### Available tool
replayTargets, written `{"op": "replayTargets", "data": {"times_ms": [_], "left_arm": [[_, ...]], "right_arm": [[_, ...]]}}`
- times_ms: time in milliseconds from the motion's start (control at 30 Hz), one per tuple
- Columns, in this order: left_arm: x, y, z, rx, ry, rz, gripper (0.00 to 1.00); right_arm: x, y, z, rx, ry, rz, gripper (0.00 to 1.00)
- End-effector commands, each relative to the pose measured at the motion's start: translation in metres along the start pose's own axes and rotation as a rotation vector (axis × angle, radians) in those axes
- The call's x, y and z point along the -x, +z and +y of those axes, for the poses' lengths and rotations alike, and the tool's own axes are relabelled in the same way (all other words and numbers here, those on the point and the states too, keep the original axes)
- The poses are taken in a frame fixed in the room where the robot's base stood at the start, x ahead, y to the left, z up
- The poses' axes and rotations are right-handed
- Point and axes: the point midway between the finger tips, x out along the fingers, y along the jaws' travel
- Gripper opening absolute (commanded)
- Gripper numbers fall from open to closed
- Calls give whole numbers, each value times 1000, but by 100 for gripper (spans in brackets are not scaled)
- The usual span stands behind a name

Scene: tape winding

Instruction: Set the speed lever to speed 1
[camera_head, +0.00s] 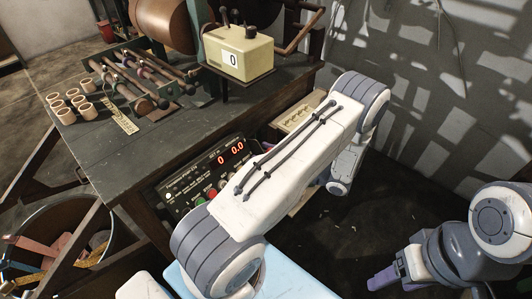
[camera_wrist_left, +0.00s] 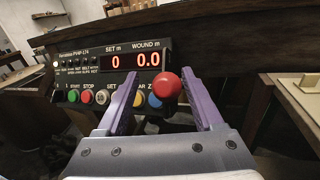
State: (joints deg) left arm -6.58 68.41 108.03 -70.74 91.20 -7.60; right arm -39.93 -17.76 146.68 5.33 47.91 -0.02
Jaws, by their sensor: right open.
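The control box (camera_head: 207,172) sits at the bench's front edge; its red displays read 0 and 0.0. It also shows in the left wrist view (camera_wrist_left: 75,47). There a red ball knob (camera_wrist_left: 167,85), apparently the speed lever's, stands in front of the box's right part. My left gripper (camera_wrist_left: 163,80) has its purple fingers apart with the knob between their tips, nearer the right finger. A gap shows on the knob's left. The lever's shaft and scale are not readable. In the head view my left arm hides its gripper and the lever. My right gripper (camera_head: 384,279) is low at the right, partly seen and open.
The dark bench (camera_head: 110,150) carries several tan tubes (camera_head: 67,108), rods, and a yellowish counter box (camera_head: 240,52) reading 0. Green (camera_wrist_left: 73,95) and red (camera_wrist_left: 88,97) buttons line the control box. A bin (camera_head: 95,245) of scraps stands lower left.

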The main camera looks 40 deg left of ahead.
Motion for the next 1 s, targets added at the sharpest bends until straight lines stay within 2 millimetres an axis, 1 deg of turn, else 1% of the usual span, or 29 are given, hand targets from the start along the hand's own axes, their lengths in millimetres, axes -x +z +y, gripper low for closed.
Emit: {"op": "replayTargets", "data": {"times_ms": [133,233,500,600,700,833,1000], "left_arm": [[5,0,-1,3,-5,0,68],[17,0,-2,5,-6,0,68],[69,-1,-1,4,-4,0,68],[85,-1,0,2,-1,1,68],[96,0,0,2,0,0,68],[103,0,0,-1,2,0,68],[104,0,1,-1,2,0,68]], "right_arm": [[0,0,0,0,0,0,62],[-1,0,0,0,0,0,62],[-5,0,0,0,0,0,62],[-6,0,0,0,0,0,62],[-7,0,0,0,0,0,62],[-7,0,0,0,0,0,62],[-7,0,0,0,0,0,62]]}}
